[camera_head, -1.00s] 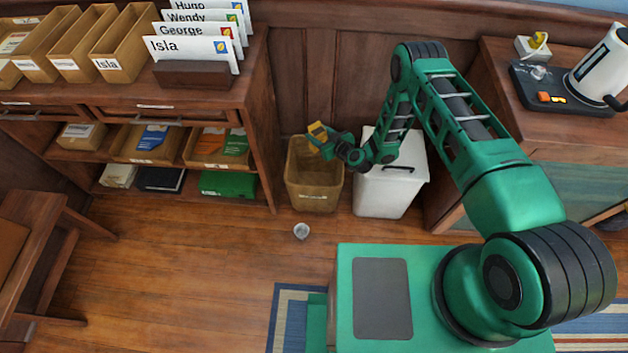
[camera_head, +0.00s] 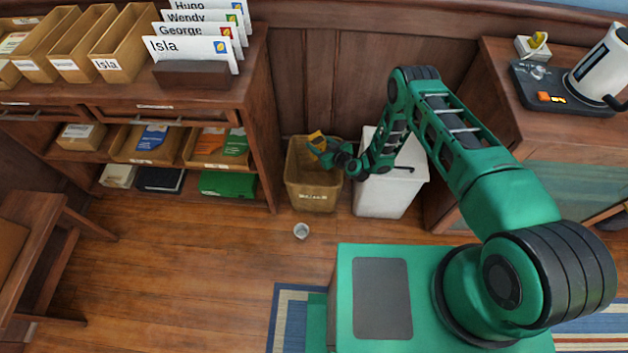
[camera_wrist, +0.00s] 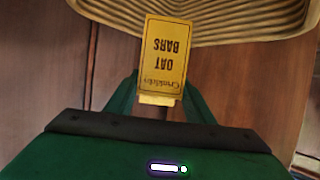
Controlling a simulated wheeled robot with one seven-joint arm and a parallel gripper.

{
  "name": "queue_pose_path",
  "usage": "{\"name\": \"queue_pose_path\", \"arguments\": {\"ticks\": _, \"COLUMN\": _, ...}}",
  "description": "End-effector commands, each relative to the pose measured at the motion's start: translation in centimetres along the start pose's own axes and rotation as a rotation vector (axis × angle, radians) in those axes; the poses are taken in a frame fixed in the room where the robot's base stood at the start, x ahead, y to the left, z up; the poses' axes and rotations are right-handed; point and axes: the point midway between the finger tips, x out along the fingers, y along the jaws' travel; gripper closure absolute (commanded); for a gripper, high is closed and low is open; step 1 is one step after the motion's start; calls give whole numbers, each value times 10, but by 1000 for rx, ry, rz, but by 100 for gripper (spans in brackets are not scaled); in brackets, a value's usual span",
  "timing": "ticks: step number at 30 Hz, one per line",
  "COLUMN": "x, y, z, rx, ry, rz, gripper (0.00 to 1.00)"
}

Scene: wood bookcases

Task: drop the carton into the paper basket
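The carton is a small yellow box marked "OAT BARS" (camera_wrist: 163,58), and it also shows small in the head view (camera_head: 316,137). My gripper (camera_wrist: 160,100) is shut on it, with a green finger on each side of its lower end. The paper basket (camera_head: 313,192) is a tan ribbed bin on the floor against the wood panelling. The basket's rim (camera_wrist: 210,22) shows beyond the carton in the wrist view. The basket's bottom is hidden.
A white lidded bin (camera_head: 385,193) stands just right of the basket, under my arm. A wood bookcase (camera_head: 262,125) is close on the left. The floor at front left is mostly clear.

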Motion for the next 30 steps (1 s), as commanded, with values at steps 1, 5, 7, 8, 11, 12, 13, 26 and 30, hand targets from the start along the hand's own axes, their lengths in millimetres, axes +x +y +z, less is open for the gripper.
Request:
{"name": "queue_pose_path", "arguments": {"ticks": 1, "x": 0, "y": 0, "z": 0, "rx": 0, "ry": 0, "rz": 0, "gripper": 40}}
{"name": "queue_pose_path", "arguments": {"ticks": 5, "x": 0, "y": 0, "z": 0, "rx": 0, "ry": 0, "rz": 0, "gripper": 30}}
{"name": "queue_pose_path", "arguments": {"ticks": 7, "x": 0, "y": 0, "z": 0, "rx": 0, "ry": 0, "rz": 0, "gripper": 30}}
{"name": "queue_pose_path", "arguments": {"ticks": 8, "x": 0, "y": 0, "z": 0, "rx": 0, "ry": 0, "rz": 0, "gripper": 30}}
{"name": "queue_pose_path", "arguments": {"ticks": 11, "x": 0, "y": 0, "z": 0, "rx": 0, "ry": 0, "rz": -1, "gripper": 30}}
{"name": "queue_pose_path", "arguments": {"ticks": 12, "x": -1, "y": 0, "z": 0, "rx": -1, "ry": 0, "rz": -1, "gripper": 30}}
{"name": "queue_pose_path", "arguments": {"ticks": 13, "x": -2, "y": -1, "z": 0, "rx": -1, "ry": 0, "rz": -1, "gripper": 30}}
{"name": "queue_pose_path", "arguments": {"ticks": 26, "x": -62, "y": -1, "z": 2, "rx": 1, "ry": -5, "rz": -2, "gripper": 30}}
{"name": "queue_pose_path", "arguments": {"ticks": 30, "x": -80, "y": 1, "z": 1, "rx": 0, "ry": -4, "rz": 1, "gripper": 30}}
